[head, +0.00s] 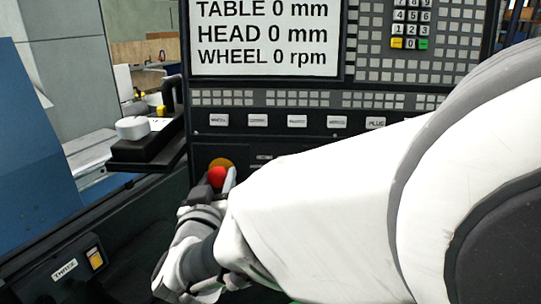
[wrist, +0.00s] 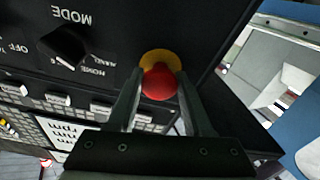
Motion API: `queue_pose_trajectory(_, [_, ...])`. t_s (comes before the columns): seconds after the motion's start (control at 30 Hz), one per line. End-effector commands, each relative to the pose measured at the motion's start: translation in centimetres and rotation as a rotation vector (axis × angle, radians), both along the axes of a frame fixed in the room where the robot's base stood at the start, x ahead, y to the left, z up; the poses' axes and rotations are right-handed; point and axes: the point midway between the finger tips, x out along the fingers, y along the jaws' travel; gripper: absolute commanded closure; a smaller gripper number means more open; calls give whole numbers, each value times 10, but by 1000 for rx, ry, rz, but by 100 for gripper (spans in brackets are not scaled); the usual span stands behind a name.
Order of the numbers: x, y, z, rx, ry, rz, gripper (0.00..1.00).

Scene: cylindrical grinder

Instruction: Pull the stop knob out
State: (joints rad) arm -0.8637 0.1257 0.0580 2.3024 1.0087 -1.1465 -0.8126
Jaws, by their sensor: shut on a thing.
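The stop knob (head: 217,176) is a red round knob in front of a yellow disc (head: 222,163) on the black control panel, low at its left side. It also shows in the wrist view (wrist: 159,84), with the yellow disc (wrist: 160,58) behind it. My gripper (head: 221,180) is at the knob, with one finger on each side of it, and is shut on it. In the wrist view my gripper's fingers (wrist: 160,98) flank the red knob. The exact contact of the fingertips is hard to see.
The panel has a row of white labelled buttons (head: 297,121) and a screen (head: 265,37) above the knob. A black rotary mode switch (wrist: 66,45) is near the knob. A dark ledge with a white round dial (head: 132,127) juts out at the left.

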Motion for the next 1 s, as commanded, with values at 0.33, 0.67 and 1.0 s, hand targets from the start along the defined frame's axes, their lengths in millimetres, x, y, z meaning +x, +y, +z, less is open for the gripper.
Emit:
queue_pose_trajectory(0.33, [-5, 0, 1, 0, 2, 1, 100])
queue_pose_trajectory(0.67, [-5, 0, 1, 0, 2, 1, 19])
queue_pose_trajectory(1.0, [-3, -1, 1, 0, 1, 0, 19])
